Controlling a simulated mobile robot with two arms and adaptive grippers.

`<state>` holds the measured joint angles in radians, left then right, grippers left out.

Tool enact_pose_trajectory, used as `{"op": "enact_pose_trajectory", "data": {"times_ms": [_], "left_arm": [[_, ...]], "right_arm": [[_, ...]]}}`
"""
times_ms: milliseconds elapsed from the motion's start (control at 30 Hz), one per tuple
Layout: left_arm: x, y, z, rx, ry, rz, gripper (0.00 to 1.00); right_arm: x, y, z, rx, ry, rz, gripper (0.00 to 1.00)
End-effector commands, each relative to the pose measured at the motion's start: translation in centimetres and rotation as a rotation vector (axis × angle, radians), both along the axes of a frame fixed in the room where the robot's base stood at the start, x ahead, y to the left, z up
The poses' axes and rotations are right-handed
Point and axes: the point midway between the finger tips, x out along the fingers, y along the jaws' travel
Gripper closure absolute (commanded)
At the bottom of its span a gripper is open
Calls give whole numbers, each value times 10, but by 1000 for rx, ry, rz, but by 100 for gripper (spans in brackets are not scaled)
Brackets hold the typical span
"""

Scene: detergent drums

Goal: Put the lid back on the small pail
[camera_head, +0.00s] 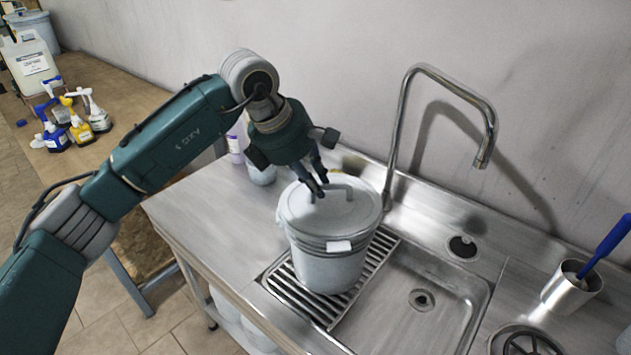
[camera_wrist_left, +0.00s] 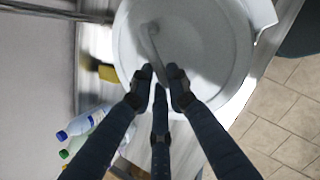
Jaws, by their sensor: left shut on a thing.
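The small pail (camera_head: 330,268) is light grey and stands upright on the slatted drainer in the sink. Its round grey lid (camera_head: 345,215) lies level over the pail's mouth; I cannot tell whether it is fully seated or slightly raised. My left gripper (camera_head: 318,190) comes down from above and is shut on the lid's bar handle (camera_head: 341,187). In the left wrist view the lid (camera_wrist_left: 200,50) fills the upper middle, with the fingers of my left gripper (camera_wrist_left: 160,84) at the end of the handle (camera_wrist_left: 152,42). My right gripper is not in view.
A tall curved tap (camera_head: 401,130) stands behind the pail. The sink basin (camera_head: 410,312) to the right is empty. A steel cup with a blue-handled brush (camera_head: 570,290) stands at far right. Spray bottles (camera_head: 75,118) stand on a wooden table at left. Bottles (camera_wrist_left: 80,128) show near the lid.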

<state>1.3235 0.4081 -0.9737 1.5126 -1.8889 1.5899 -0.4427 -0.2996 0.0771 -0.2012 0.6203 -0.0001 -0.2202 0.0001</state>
Motion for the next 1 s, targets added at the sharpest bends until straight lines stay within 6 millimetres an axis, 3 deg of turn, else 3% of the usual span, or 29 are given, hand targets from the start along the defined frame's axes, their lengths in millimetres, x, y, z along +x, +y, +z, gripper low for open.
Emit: {"op": "enact_pose_trajectory", "data": {"times_ms": [1000], "left_arm": [[1,0,-1,0,0,0,100]], "right_arm": [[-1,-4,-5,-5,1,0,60]]}}
